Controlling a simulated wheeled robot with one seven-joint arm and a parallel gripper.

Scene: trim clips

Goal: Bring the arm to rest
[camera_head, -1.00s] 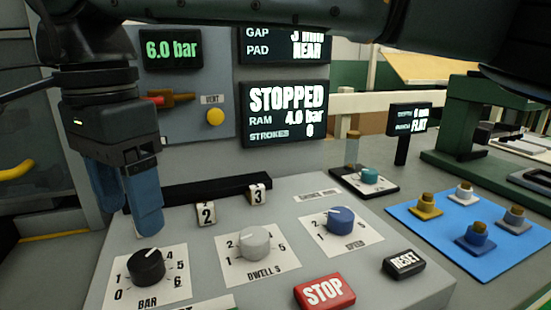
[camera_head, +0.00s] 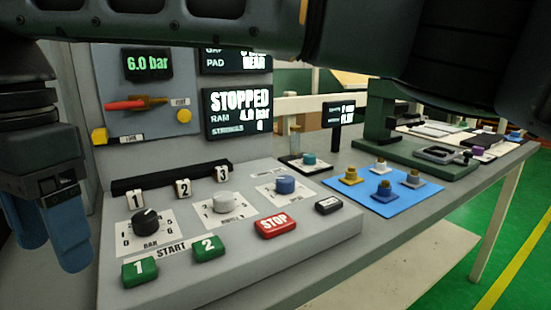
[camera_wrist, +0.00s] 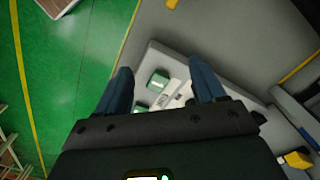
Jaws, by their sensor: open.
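My gripper (camera_head: 48,225) hangs at the left of the head view with its blue fingers pointing down, left of the grey control panel (camera_head: 330,232). The fingers are apart and nothing is between them. In the wrist view my gripper (camera_wrist: 162,88) is also open and empty, with the panel and a green button (camera_wrist: 158,80) below and beyond the fingers. My arm crosses the top of the head view and hides part of the displays behind it.
The panel carries knobs, a red STOP button (camera_head: 275,225) and green START buttons (camera_head: 140,270). A display (camera_head: 238,112) reads STOPPED. A blue mat (camera_head: 380,197) with several fittings lies to the right, near a green press stand (camera_head: 375,120). Green floor (camera_head: 440,275) is clear at right.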

